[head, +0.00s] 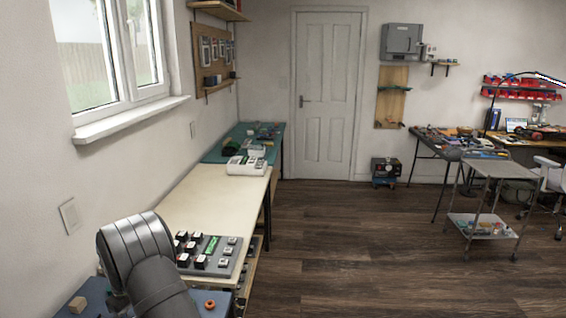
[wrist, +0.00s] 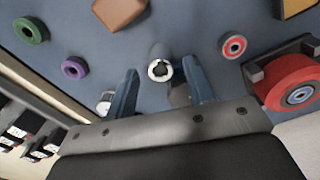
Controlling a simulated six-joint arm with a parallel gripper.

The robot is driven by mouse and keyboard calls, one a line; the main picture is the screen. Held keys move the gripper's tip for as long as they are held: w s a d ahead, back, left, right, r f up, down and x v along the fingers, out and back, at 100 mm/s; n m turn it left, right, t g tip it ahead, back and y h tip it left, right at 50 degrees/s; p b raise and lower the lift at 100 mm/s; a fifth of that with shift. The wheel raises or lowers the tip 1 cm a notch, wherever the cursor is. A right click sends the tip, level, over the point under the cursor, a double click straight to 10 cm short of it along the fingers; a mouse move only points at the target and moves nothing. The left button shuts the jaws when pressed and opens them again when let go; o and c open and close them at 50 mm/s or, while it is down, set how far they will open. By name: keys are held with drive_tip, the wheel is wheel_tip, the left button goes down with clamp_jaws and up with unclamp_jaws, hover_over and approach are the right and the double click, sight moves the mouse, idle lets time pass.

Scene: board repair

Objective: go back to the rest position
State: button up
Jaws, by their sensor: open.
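My gripper (wrist: 159,75) shows in the wrist view with its two blue-grey fingers spread apart. It is over a blue-grey work surface (wrist: 200,22). A small grey cylinder with a pale ring-shaped end (wrist: 159,71) appears between the fingertips, with visible gaps on both sides. Whether it is level with the fingertips I cannot tell. In the head view my dark grey arm rises at the lower left, and my gripper is hidden there.
Around the gripper are a green ring (wrist: 30,30), a purple ring (wrist: 75,69), a red ring (wrist: 233,46), a brown block (wrist: 120,11) and a red wheel (wrist: 298,93) in a bracket. A panel with several black-and-white switches (head: 227,262) sits beside my arm on the cream table (head: 205,195).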

wheel_tip(320, 180, down, 4)
drive_tip(key=shift+r, duration=0.15)
wheel_tip(320, 180, up, 2)
drive_tip(key=shift+r, duration=0.9)
